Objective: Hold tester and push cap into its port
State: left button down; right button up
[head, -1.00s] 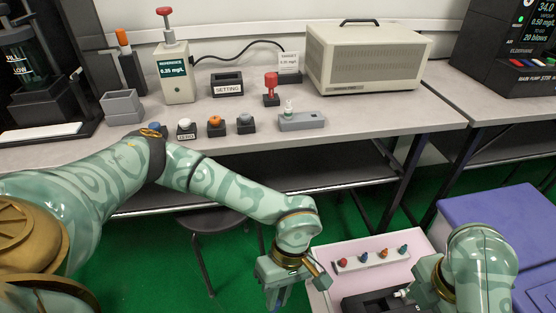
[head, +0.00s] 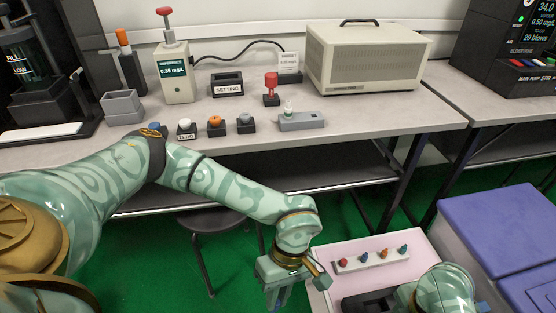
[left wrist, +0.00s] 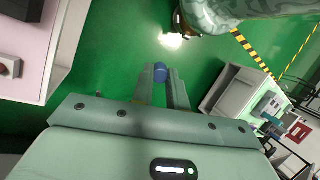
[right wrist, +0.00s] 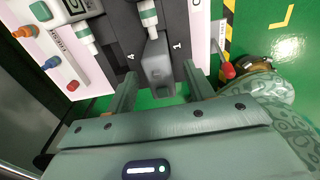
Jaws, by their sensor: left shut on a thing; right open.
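My left gripper (head: 277,297) hangs left of the pink tray. In the left wrist view its fingers (left wrist: 161,88) are shut on a small blue cap (left wrist: 160,72), clear above the floor. My right gripper (right wrist: 160,92) is open over a black holder (right wrist: 125,25) marked with numbers. A grey tester-like block (right wrist: 158,62) reaches in between its fingers, with gaps at the sides. In the head view my right arm hides this gripper and part of the holder (head: 368,302). I cannot make out the port.
The pink tray (head: 335,250) also bears a white rack (head: 352,266) of coloured caps. Behind is a bench with a grey tester (head: 302,122), knobs in black blocks (head: 215,126) and a reference unit (head: 174,75). Purple-lidded bins (head: 500,215) stand right.

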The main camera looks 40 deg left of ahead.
jog(key=shift+f, duration=0.7)
jog(key=c, duration=1)
jog(key=shift+c, duration=0.2)
pick_arm(q)
jog(key=shift+f, duration=0.1)
